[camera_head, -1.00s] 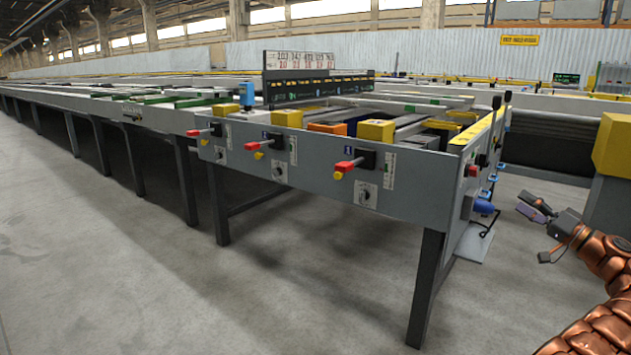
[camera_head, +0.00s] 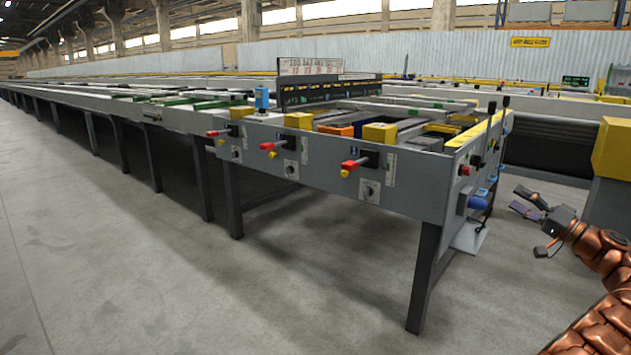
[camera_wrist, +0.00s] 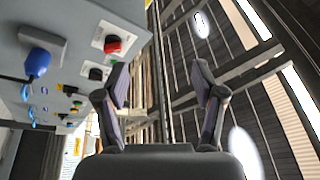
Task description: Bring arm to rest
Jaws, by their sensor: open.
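My gripper (camera_head: 527,204) is at the right of the head view, to the right of the end of the long grey runout table (camera_head: 405,187). Its fingers are apart with nothing between them, and a gap of floor separates it from the table. My copper-coloured arm runs from it down to the lower right corner. In the wrist view my gripper (camera_wrist: 157,88) shows two spread fingers, with the roof and windows beyond. The table's end panel (camera_wrist: 75,50) fills the left of that view, turned on its side.
The end panel carries a blue plug (camera_head: 478,203), a red button (camera_wrist: 113,44) and several switches. Red-handled levers (camera_head: 357,163) stick out from the table front. A yellow machine part (camera_head: 612,150) stands at the right edge. The floor at the left is clear.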

